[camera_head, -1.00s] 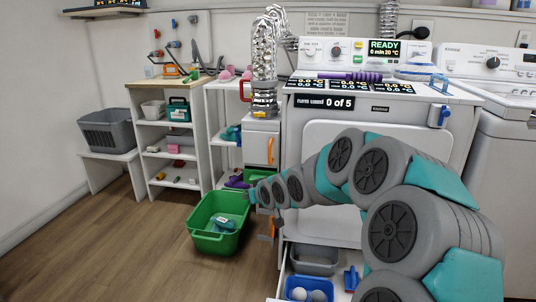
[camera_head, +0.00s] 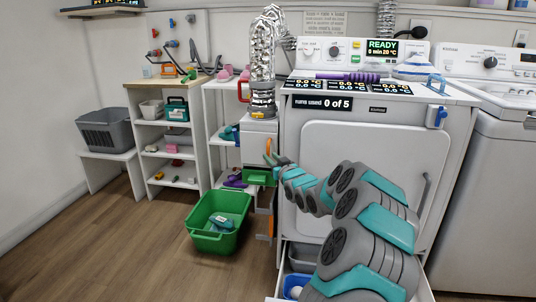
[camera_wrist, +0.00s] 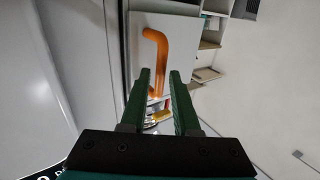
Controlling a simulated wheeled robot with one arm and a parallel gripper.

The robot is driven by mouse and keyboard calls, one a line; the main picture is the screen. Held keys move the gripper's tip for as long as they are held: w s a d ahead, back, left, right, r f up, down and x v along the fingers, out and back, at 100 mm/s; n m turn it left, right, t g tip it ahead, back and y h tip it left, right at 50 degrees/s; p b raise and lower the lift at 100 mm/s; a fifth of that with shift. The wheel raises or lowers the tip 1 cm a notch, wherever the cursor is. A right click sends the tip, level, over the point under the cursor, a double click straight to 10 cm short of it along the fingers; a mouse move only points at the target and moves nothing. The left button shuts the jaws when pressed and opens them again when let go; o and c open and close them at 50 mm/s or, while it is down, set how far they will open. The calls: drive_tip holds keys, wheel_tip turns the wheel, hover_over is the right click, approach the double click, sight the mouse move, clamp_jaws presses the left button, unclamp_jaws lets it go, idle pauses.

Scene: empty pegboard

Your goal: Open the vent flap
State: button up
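The vent flap (camera_head: 254,151) is the front of a white box under the silver duct, left of the dryer. It looks closed. Its orange handle (camera_head: 267,149) stands out from the front. My gripper (camera_head: 273,160) is at the handle's lower right in the head view. In the wrist view, the flap (camera_wrist: 181,38) lies ahead and the bent orange handle (camera_wrist: 157,55) reaches down to the gap between the fingertips.
The silver duct (camera_head: 262,62) rises above the box, with a yellow part at its base. The dryer (camera_head: 360,165) stands close on the right. A green basket (camera_head: 213,240) is on the floor below, and a drawer is pulled out under the dryer. White shelves stand on the left.

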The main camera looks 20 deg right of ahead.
sight(268, 154)
drive_tip(key=shift+w, duration=1.65)
clamp_jaws()
